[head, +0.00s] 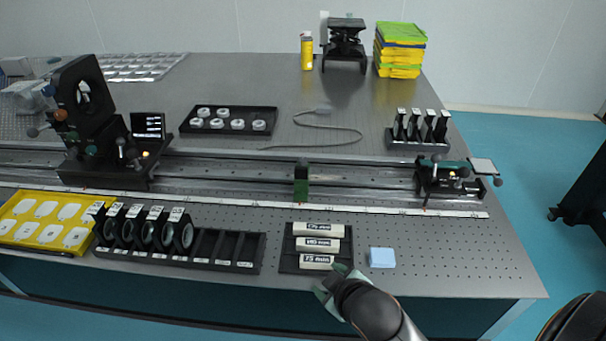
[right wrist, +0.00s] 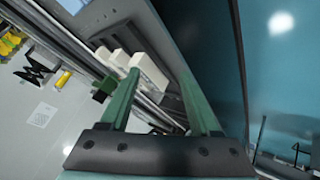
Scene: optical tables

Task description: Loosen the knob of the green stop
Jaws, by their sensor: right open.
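The green stop (head: 301,184) is a small dark green block on the long rail, near the middle of the head view. Its knob is too small to make out. In the right wrist view, a dark green block that looks like the stop (right wrist: 99,96) shows left of the fingers. My right gripper (head: 333,281) is open and empty at the table's front edge, below and to the right of the stop and well apart from it. Its two green fingers (right wrist: 160,82) stand apart in the right wrist view. My left gripper is not in view.
A black tray of labelled white blocks (head: 284,260) lies between my right gripper and the rail (head: 370,184). A blue pad (head: 382,257) lies to its right. A black lens rack (head: 254,267) stands to the left. Carriages stand on the rail at both sides. Table (head: 460,240) is clear at right.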

